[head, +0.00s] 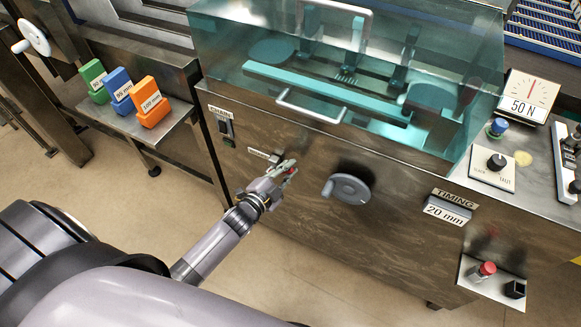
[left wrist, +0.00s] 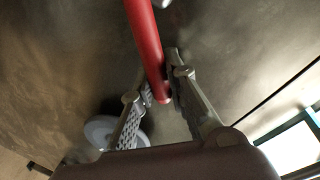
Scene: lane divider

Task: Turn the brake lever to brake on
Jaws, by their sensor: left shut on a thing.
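The brake lever (left wrist: 147,45) is a red bar in the left wrist view. Its end sits between the fingers of my left gripper (left wrist: 155,95), which is shut on it. In the head view my left gripper (head: 286,172) is at the front panel of the machine, just below a small white label (head: 262,154) too small to read surely. Only a bit of red shows at the fingers there; the rest of the lever is hidden. My right gripper is not in view.
A grey handwheel (head: 347,188) sits on the panel just right of my left gripper. A teal clear guard (head: 330,60) with a handle covers the machine top. Green, blue and orange blocks (head: 152,103) stand on a side shelf. A red button (head: 482,271) is lower right.

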